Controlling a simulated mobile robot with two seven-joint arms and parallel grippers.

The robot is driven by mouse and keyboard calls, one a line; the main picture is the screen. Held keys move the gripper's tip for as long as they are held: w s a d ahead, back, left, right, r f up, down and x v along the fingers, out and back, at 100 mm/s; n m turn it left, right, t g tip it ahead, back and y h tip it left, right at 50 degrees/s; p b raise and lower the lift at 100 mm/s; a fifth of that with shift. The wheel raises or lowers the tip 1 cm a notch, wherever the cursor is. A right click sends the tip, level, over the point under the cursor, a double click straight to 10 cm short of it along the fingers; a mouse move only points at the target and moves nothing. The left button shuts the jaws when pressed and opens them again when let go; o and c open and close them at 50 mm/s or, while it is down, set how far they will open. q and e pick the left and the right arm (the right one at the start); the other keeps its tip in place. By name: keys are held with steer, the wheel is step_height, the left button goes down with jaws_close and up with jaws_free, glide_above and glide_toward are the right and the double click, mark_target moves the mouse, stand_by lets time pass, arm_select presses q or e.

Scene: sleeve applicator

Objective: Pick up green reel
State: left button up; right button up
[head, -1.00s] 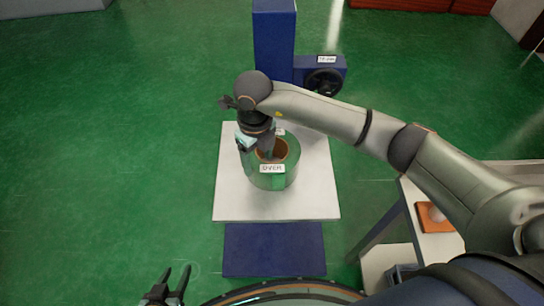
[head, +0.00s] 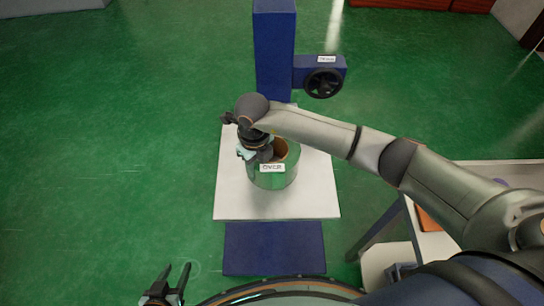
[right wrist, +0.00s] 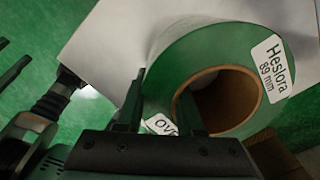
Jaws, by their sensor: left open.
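The green reel (head: 287,178) stands on the white board in the head view, with a brown core and a label reading "OVER". In the right wrist view the reel (right wrist: 185,55) shows its top face, a label "Heslora 89 mm" and the hollow core. My right gripper (head: 262,154) is at the reel's upper left. In the right wrist view its fingers (right wrist: 158,110) are apart, one by the outer side and one by the core opening; contact cannot be told. My left gripper (head: 176,275) is open and empty at the bottom left.
The white board (head: 235,200) has a blue panel (head: 274,248) in front. Behind stands a blue column (head: 274,50) with a black handwheel (head: 323,83). A side table (head: 430,247) at right carries an orange item (head: 427,219). The green floor at left is clear.

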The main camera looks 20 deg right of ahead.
jaws_close()
stand_by(0.8)
steer(key=shift+w+r, duration=0.15)
